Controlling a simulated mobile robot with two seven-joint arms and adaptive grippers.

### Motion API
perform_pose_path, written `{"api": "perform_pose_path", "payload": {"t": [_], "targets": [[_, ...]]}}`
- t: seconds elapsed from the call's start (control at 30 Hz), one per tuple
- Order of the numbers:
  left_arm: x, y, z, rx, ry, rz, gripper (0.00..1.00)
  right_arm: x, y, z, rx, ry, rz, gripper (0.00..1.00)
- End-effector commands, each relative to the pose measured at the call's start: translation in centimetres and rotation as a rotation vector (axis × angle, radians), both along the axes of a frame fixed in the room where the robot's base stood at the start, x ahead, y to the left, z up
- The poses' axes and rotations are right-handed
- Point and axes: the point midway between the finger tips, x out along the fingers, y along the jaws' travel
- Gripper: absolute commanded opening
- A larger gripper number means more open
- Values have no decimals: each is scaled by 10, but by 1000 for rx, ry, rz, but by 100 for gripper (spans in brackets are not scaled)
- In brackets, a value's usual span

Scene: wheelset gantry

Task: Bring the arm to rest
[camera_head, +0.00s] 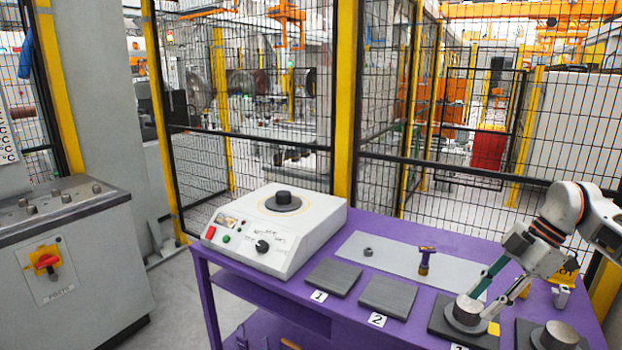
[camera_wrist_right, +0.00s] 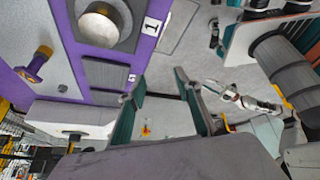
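My right gripper (camera_head: 483,304) comes in from the right over the purple table in the head view. Its two teal fingers are apart with nothing held between them, as the right wrist view (camera_wrist_right: 155,95) also shows. In the head view it overlaps a metal cylinder (camera_head: 466,311) on a dark pad. In the wrist view a metal cylinder (camera_wrist_right: 103,24) lies off to the upper left, clear of the fingers. A second metal cylinder (camera_head: 558,336) stands on a pad at the lower right. My left gripper is not clearly seen in either view.
The purple table (camera_head: 208,292) carries a white control box (camera_head: 280,250) with a dark disc on top, empty dark pads 1 (camera_head: 333,277) and 2 (camera_head: 388,295), and a yellow-and-purple tool (camera_head: 424,260) on a grey plate. A grey cabinet (camera_head: 75,290) stands left. Mesh fencing rises behind.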

Motion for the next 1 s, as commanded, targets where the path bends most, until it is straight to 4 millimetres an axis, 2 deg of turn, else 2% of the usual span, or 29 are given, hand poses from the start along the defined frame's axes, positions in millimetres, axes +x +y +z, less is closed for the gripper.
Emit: {"api": "perform_pose_path", "payload": {"t": [0.03,0.17,0.33,0.4,0.5,0.6,0.7,0.8,0.87,0.97,1.0], "targets": [[-1,0,-1,-1,2,0,40,-2,19,-13,39,-16,54,33],[4,0,2,0,-6,0,40,-8,74,-37,169,-88,192,33],[9,0,5,0,-16,1,40,-29,164,-65,430,-230,345,33],[6,1,3,0,-12,1,40,-40,202,-70,558,-307,373,33],[5,1,2,1,-8,1,40,-53,246,-70,732,-422,358,33],[4,1,1,2,-6,1,40,-62,277,-66,883,-534,282,33],[4,1,0,1,-5,1,40,-66,294,-63,996,-637,150,33],[3,1,0,1,-3,1,40,-65,297,-66,1064,-720,-26,33],[3,1,-1,1,-3,1,40,-64,293,-73,1078,-758,-145,33],[3,1,-1,1,-3,1,40,-64,279,-94,1060,-793,-359,33],[3,1,-1,2,-2,0,40,-65,270,-106,1038,-796,-446,33]]}}
